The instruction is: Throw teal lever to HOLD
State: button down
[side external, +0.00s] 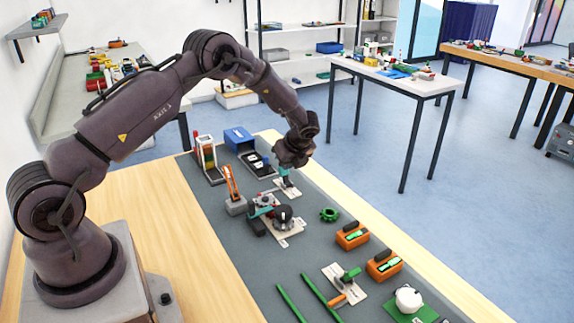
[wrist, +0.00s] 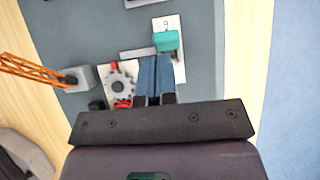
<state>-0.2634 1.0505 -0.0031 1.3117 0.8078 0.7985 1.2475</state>
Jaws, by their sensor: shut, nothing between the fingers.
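The teal lever (wrist: 166,40) stands on a white plate (wrist: 160,22) with small dark markings, too small to read. In the side view, a teal part (side external: 285,181) shows just below my gripper (side external: 288,168), above its white plate (side external: 291,190). My gripper (wrist: 157,62) is shut and empty, its two blue-grey fingers side by side. In the wrist view the fingertips are right at the near edge of the lever's teal handle; I cannot tell whether they touch it. The fingers cover the plate's lower left part.
A blue bin (side external: 239,138) and a tall gauge-like stand (side external: 208,158) are behind. Orange boxes (side external: 352,236) and a green gear (side external: 329,214) lie to the right on the grey mat.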

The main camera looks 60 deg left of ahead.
jog(key=shift+r, duration=0.1)
jog(key=a+r+v, duration=0.1)
jog(key=v, duration=0.8)
jog(key=shift+r, duration=0.35)
jog(key=shift+a, duration=0.15)
jog(key=s+d+r+n+t+h, duration=0.2)
jog(key=s+d+r+n, duration=0.4)
jog(key=s, duration=0.3)
jog(key=s+d+r+n+t+h, duration=0.1)
jog(key=s+d+r+n, duration=0.4)
jog(key=s, duration=0.5)
jog(key=s+d+r+n+t+h, duration=0.2)
jog(key=s+d+r+n, duration=0.4)
jog(key=s, duration=0.4)
jog(key=shift+d+r+n+t+h, duration=0.3)
jog(key=shift+d+r+n+h, duration=0.15)
jog(key=shift+d+h, duration=0.35)
